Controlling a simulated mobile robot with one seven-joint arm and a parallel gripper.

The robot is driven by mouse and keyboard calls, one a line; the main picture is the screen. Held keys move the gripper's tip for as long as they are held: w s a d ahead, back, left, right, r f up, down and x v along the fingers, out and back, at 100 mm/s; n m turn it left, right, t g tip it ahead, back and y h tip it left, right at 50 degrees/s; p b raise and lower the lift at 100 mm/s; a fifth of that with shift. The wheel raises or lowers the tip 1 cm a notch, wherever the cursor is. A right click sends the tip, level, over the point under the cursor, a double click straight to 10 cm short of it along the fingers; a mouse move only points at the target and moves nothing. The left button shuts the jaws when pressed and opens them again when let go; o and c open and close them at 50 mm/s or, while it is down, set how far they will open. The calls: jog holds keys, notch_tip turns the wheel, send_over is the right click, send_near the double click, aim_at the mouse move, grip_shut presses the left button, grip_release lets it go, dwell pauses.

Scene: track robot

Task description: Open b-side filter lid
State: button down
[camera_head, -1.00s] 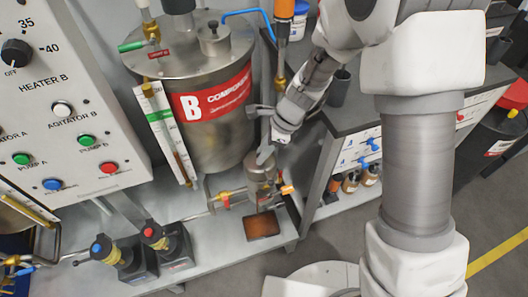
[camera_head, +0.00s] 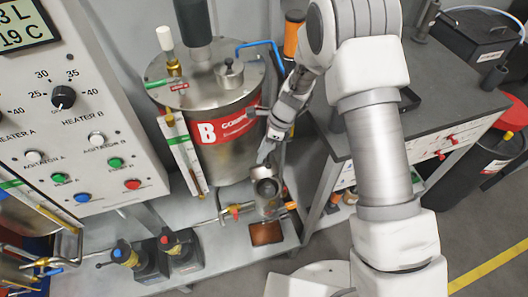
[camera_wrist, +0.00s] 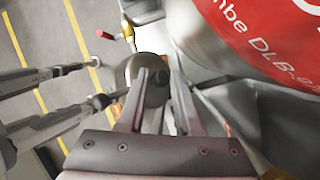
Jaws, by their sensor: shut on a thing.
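The b-side filter (camera_head: 269,207) is a small metal canister at the foot of the big B tank. Its lid (camera_head: 262,173) stands tilted up at the top of the canister, and a dark round opening shows just below it. My gripper (camera_head: 267,153) reaches down from above and is shut on the lid's edge. In the wrist view, my gripper's two fingers (camera_wrist: 160,78) are close together over the round metal filter (camera_wrist: 152,95). The fingers hide the exact grip.
The B tank (camera_head: 228,135) stands close to the left of my gripper. A dark-topped bench (camera_head: 420,120) is close on the right. The control panel (camera_head: 70,110) is at the left. A brown tray (camera_head: 266,233) lies before the filter.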

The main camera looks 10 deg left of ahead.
jog(key=shift+d+f, duration=0.3)
jog(key=shift+f, duration=0.4)
jog(key=c, duration=0.7)
grip_release()
jog(key=shift+a, duration=0.1)
jog(key=shift+r, duration=0.1)
jog(key=shift+w+r, duration=0.2)
jog(key=shift+r, duration=0.15)
jog(key=p+v, duration=0.2)
jog(key=v, duration=1.5)
